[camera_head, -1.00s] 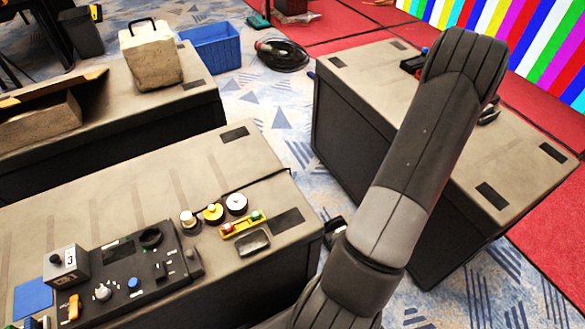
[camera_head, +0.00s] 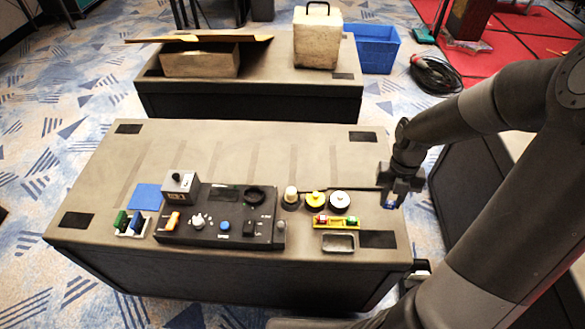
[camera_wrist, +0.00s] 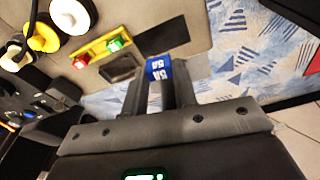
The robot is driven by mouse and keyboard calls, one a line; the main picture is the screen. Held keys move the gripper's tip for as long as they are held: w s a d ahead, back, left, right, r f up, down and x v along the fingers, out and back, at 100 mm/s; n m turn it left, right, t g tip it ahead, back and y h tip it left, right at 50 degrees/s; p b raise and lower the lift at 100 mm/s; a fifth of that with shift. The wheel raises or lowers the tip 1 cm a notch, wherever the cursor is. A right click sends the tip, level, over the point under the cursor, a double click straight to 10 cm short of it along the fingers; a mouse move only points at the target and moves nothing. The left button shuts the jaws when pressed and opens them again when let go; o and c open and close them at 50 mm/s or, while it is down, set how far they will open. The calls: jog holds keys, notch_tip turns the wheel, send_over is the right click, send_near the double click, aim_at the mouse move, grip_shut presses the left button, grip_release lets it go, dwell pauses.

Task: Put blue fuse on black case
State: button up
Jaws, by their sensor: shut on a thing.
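My gripper (camera_head: 392,196) is shut on a small blue fuse (camera_wrist: 158,69) with white marks, held between its fingertips. A black case with knobs and buttons (camera_head: 205,233) stands at the table's front middle, left of my gripper. A small dark open tray (camera_head: 339,243) lies nearer, at the front right of the table. I cannot tell for sure which of these is the black case named.
A yellow holder with red and green blocks (camera_head: 336,222) and round buttons (camera_head: 340,201) lie between the case and my gripper. A holder with green and blue blocks (camera_head: 131,223) and a blue pad (camera_head: 147,197) are at left. The table's back is bare.

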jog(key=shift+n, duration=0.9)
jog(key=w+a+f, duration=0.1)
jog(key=a+f, duration=0.1)
jog(key=a, duration=0.2)
jog(key=w+a+f, duration=0.1)
jog(key=a+f, duration=0.1)
jog(key=a, duration=0.2)
jog(key=w+a+f, duration=0.1)
jog(key=a+f, duration=0.2)
jog(key=a, duration=0.1)
jog(key=shift+w+a, duration=0.25)
jog(key=shift+w, duration=0.05)
jog(key=shift+f, duration=2)
jog(key=shift+f, duration=0.15)
jog(key=o, duration=1)
